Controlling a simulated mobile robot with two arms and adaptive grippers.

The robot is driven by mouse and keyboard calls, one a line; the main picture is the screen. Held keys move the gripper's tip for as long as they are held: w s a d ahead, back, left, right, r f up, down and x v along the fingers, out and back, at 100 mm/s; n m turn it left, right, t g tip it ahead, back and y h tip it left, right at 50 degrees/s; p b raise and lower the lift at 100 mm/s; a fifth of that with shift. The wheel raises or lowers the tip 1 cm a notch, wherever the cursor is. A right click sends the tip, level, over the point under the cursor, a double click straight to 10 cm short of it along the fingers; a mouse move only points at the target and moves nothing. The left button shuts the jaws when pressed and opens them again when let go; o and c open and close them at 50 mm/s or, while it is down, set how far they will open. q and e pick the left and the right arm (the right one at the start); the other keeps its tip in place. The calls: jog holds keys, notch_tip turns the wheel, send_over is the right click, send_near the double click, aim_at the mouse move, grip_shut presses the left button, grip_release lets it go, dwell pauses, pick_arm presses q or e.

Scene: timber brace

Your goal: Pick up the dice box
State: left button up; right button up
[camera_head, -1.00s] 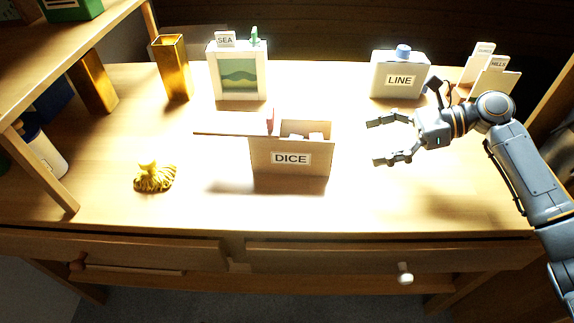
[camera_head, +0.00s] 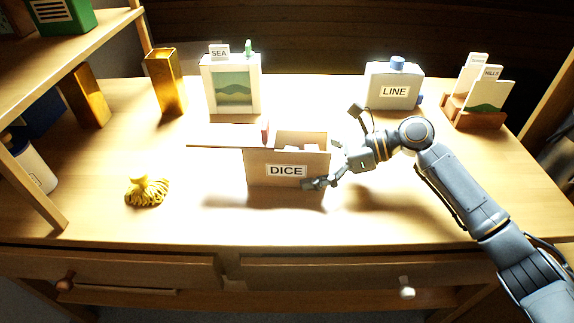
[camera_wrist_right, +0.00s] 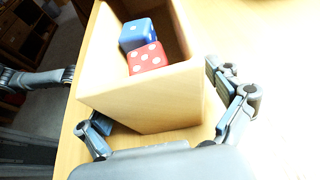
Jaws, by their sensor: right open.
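The dice box (camera_head: 262,172) is an open-topped tan box with a white "DICE" label, standing upright on the desk. In the right wrist view the dice box (camera_wrist_right: 150,98) shows a blue die (camera_wrist_right: 138,34) and a red die (camera_wrist_right: 146,58) inside. My right gripper (camera_head: 322,168) is at the box's right end, one finger in front of it and the other hidden behind. In the right wrist view my right gripper (camera_wrist_right: 165,105) is open, with its fingers on either side of the box's near end. Contact cannot be told. My left gripper is not seen in the head view.
A flat lid-like panel (camera_head: 225,135) sticks out left of the box. The SEA box (camera_head: 232,90), LINE box (camera_head: 393,88), gold vase (camera_head: 166,82) and card holder (camera_head: 475,112) stand behind. The front right desk is clear.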

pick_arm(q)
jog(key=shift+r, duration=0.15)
pick_arm(e)
jog(key=shift+a, duration=0.2)
jog(key=c, duration=1.6)
jog(key=shift+r, duration=0.5)
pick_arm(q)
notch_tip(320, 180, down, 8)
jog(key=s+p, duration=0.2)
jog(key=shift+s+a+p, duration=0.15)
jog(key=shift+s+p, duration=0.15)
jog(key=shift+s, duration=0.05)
pick_arm(e)
notch_tip(320, 180, up, 9)
